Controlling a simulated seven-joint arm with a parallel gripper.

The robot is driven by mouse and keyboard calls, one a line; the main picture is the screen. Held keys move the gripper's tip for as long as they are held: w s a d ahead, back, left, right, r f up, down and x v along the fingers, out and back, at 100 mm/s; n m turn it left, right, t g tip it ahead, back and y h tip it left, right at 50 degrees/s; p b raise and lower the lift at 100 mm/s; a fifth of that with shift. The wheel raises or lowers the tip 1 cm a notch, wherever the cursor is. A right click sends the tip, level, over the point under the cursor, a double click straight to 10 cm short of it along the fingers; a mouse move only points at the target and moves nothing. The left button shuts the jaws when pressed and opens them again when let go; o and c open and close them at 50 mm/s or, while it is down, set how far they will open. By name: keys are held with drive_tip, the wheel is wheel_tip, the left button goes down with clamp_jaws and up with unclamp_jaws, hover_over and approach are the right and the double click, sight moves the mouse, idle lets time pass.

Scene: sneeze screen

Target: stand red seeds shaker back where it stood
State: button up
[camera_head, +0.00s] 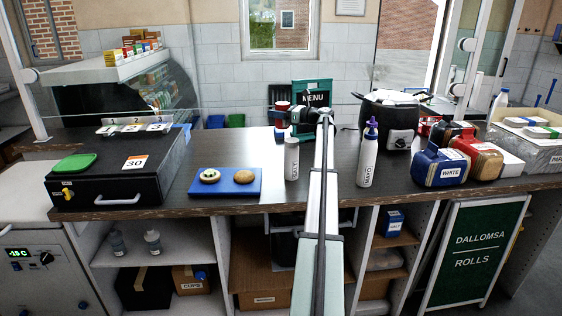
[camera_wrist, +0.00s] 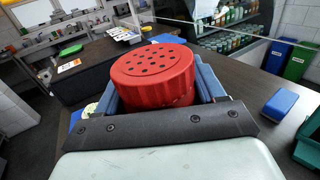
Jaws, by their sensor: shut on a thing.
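The red seeds shaker (camera_wrist: 152,75) has a round, ribbed red lid with dark holes. In the wrist view it sits between the blue fingers of my gripper (camera_wrist: 155,95), which is shut on it.
A white lettered shaker (camera_head: 291,160) stands in front, left of my arm; a mayo bottle (camera_head: 367,160) stands right. A green menu board (camera_head: 318,92) is behind. A blue board (camera_head: 225,188) with two round buns lies left. A black pot (camera_head: 392,115) and sauce containers (camera_head: 440,168) crowd the right.

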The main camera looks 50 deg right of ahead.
wheel_tip(320, 180, down, 18)
drive_tip(key=shift+r, duration=0.25)
idle(0.4)
drive_tip(key=shift+f, duration=0.15)
drive_tip(key=o, duration=1.1)
drive_tip(key=shift+v, duration=3.75)
drive_tip(key=shift+r, duration=0.25)
